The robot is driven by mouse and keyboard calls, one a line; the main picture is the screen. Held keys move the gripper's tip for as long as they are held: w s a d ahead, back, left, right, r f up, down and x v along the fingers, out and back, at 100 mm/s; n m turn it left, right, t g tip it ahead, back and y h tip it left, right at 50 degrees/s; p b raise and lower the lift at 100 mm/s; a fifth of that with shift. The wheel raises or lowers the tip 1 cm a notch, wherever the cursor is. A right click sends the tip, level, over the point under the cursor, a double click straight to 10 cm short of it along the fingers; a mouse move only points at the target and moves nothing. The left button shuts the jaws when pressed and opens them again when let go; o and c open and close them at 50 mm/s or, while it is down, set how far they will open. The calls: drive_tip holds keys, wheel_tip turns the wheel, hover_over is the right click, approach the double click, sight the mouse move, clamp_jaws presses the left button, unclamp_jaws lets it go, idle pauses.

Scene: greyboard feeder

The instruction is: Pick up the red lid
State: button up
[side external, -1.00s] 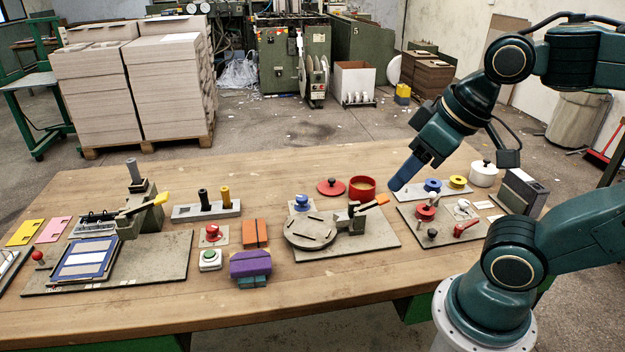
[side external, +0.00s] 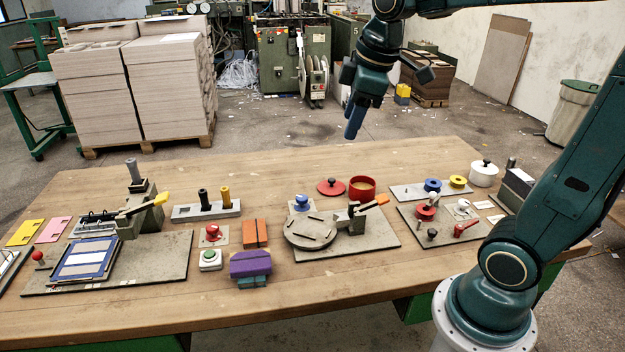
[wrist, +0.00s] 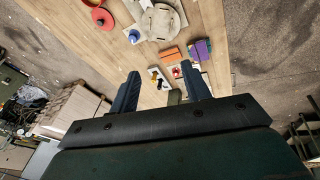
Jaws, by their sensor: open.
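The red lid (side external: 331,186) lies flat on the wooden table, dark knob upward, just left of the open red pot (side external: 362,189). In the wrist view the lid (wrist: 103,17) shows near the top edge, left of centre. My gripper (side external: 355,125) is raised high above the table's back part, pointing down and apart from the lid. In the wrist view its two fingers (wrist: 162,75) are spread with nothing between them.
A turntable fixture (side external: 312,232) with an orange-tipped lever stands in front of the lid and pot. A white lidded pot (side external: 484,174) stands at the right. Bare table lies behind the lid.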

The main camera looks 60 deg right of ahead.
drive_tip(key=w+d+f+n+g, duration=0.2)
drive_tip(key=w+d+f+n, duration=0.25)
drive_tip(key=w+d, duration=0.6)
drive_tip(key=n+g, duration=0.2)
drive_tip(key=n, duration=0.5)
hover_over(332, 179)
wheel_tip(332, 179, down, 13)
drive_tip(key=shift+r+y, duration=0.2)
drive_tip(key=shift+y, duration=0.1)
drive_tip(key=shift+f, duration=6.9)
drive_tip(key=shift+w, duration=0.1)
clamp_jaws()
